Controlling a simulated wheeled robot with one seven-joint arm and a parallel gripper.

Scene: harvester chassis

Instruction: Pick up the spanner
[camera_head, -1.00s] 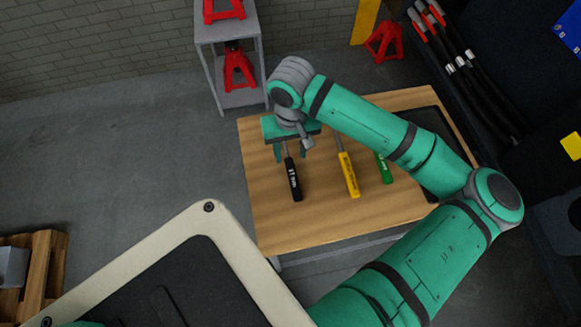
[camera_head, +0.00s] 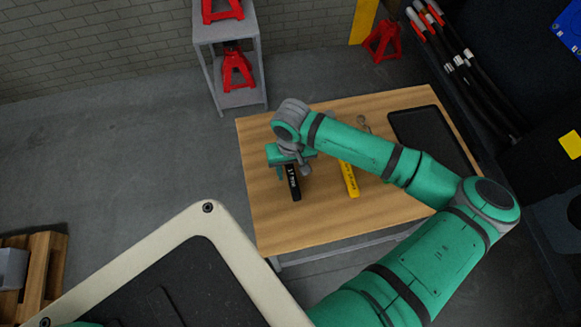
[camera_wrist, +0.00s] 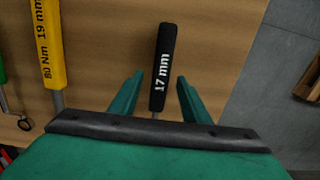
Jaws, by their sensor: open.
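A black-handled tool marked "17 mm" (camera_head: 293,185) lies on the wooden table below my gripper. In the wrist view its handle (camera_wrist: 163,65) shows between my two green fingers. My gripper (camera_head: 291,167) is open and points down, with the fingers apart on either side of the handle and no visible contact. A yellow-handled tool marked "80 Nm 19 mm" (camera_head: 349,180) lies to the right, partly behind my arm. A green handle (camera_wrist: 2,70) shows at the left edge of the wrist view. A metal ring end (camera_head: 363,122) shows beyond my arm; its tool is mostly hidden.
The wooden table (camera_head: 270,225) has bare room at its front and left. A black tray (camera_head: 430,135) lies at its right. A grey shelf (camera_head: 240,99) with red stands is behind. Black hoses (camera_head: 465,75) hang at the upper right.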

